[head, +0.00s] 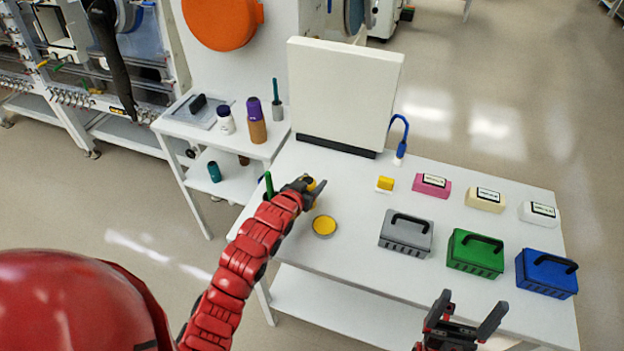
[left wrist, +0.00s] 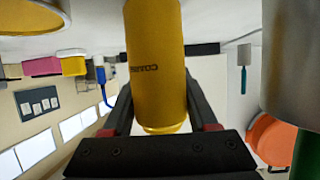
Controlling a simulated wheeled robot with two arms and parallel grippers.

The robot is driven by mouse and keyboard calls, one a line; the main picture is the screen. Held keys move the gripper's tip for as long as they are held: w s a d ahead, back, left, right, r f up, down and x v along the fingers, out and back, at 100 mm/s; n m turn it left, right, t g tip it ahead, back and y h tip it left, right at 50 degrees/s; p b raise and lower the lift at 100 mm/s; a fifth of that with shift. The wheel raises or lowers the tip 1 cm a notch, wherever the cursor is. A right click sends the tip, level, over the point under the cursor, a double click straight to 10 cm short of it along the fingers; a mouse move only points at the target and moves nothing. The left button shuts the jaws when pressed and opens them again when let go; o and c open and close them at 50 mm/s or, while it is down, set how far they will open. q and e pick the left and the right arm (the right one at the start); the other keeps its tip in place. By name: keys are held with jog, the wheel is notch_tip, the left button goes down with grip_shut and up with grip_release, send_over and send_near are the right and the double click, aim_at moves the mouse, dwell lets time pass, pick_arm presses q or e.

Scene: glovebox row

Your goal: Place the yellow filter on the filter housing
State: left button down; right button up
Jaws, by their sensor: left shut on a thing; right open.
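My left gripper (head: 306,185) is shut on the yellow filter (head: 317,187) above the left part of the white table. In the left wrist view the filter (left wrist: 156,60) is a yellow cylinder with dark lettering, between the two fingers. A low round piece with a grey rim and yellow top (head: 324,227) stands on the table, apart from the filter and nearer the front edge; it appears to be the filter housing. The filter's far end is cut off in the wrist view. My right gripper (head: 468,314) is open and empty near the table's front edge.
Grey (head: 406,234), green (head: 475,253) and blue (head: 547,272) toolboxes stand in a row on the right. Several small labelled boxes sit behind them. A white upright panel (head: 343,95) stands at the back. A green-handled tool (head: 269,185) is close beside my left gripper.

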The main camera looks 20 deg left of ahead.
pick_arm(q)
jog(key=shift+f, duration=0.2)
jog(key=shift+c, duration=0.9)
grip_release()
jog(key=shift+r, duration=0.15)
